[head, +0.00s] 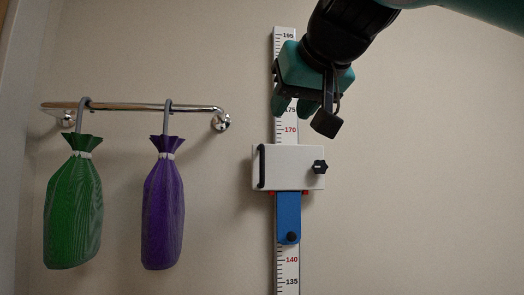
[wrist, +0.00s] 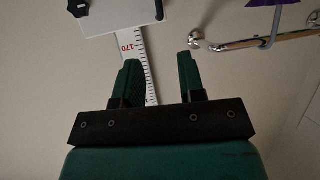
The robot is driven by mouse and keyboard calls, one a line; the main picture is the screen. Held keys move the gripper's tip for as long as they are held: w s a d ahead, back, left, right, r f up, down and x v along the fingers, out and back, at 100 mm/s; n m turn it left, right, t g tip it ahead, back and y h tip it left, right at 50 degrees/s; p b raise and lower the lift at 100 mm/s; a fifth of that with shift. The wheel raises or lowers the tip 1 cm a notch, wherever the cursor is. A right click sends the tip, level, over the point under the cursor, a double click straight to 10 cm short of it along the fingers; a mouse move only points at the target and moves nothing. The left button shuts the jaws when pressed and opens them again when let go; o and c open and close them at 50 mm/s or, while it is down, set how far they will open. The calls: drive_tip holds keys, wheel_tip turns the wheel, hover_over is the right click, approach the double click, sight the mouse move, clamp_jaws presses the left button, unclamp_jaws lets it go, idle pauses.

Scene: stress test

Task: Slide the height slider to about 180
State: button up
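The height slider is a white block (head: 288,167) on a vertical measuring scale (head: 286,269) on the wall. It has a black handle (head: 262,166) on its left, a black knob (head: 320,167) on its right and a blue piece (head: 288,214) below. Its top edge sits just under the 170 mark. My gripper (head: 294,108) is above the block, in front of the scale, apart from the block. In the wrist view, its two green fingers (wrist: 160,66) are spread with nothing between them, and the block (wrist: 112,16) shows at the top edge. My gripper hides the scale around 180.
A chrome rail (head: 140,107) is fixed to the wall at left. A green bag (head: 73,208) and a purple bag (head: 162,208) hang from it on grey hooks. The wall right of the scale is clear.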

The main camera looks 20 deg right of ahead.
sight(263, 151)
drive_tip(key=p+x, duration=0.1)
drive_tip(key=x, duration=1.4)
drive_tip(key=shift+w+f+p, duration=0.2)
drive_tip(key=shift+p, duration=0.2)
clamp_jaws()
